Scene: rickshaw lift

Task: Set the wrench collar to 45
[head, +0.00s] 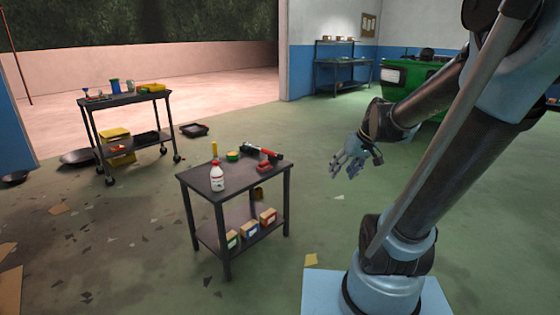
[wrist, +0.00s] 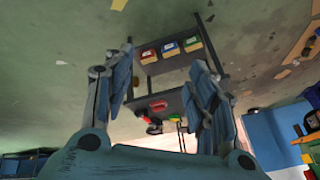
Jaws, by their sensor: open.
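A red and black tool (head: 262,152), which looks like the wrench, lies at the back right of the small dark cart top (head: 205,180) in the head view. Its collar and any marks are too small to read. My gripper (head: 349,156) is open and empty, in the air to the right of the cart and apart from it. In the wrist view my gripper's two fingers (wrist: 162,62) are spread, with the cart showing upside down between them. Small red items (wrist: 157,107) show there; I cannot tell which is the wrench.
A white bottle (head: 217,176), a yellow-green roll (head: 233,156) and a red item (head: 269,167) share the cart top. Several small boxes (head: 249,229) sit on its lower shelf. Another cart (head: 125,100) stands back left. The floor between my gripper and the cart is clear.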

